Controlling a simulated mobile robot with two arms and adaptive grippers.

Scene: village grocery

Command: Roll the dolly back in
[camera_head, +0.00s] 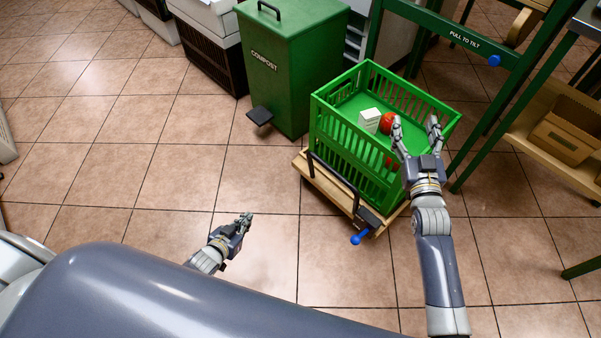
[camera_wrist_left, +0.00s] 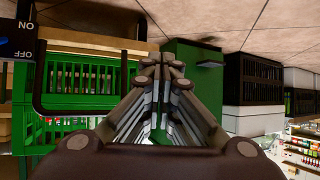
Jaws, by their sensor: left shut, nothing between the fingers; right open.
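The dolly (camera_head: 314,181) is a low wooden platform with a dark bar handle (camera_head: 333,172) and a blue-tipped lever (camera_head: 361,237) at its near edge. A green slatted crate (camera_head: 345,150) stands on it, holding a white box (camera_head: 369,120) and a red round item (camera_head: 387,122). My left gripper (camera_head: 244,219) is shut and empty above the floor, left of the dolly and apart from it. In the left wrist view the shut fingers (camera_wrist_left: 163,65) show, with the dark handle (camera_wrist_left: 40,75) at the left. My right gripper (camera_head: 416,122) is open over the crate's right side.
A green compost bin (camera_head: 292,70) with a black pedal (camera_head: 260,117) stands behind and left of the dolly. A green frame marked "PULL TO TILT" (camera_head: 466,42) and a wooden shelf (camera_head: 560,135) stand to the right. The tiled floor (camera_head: 170,175) at left is clear.

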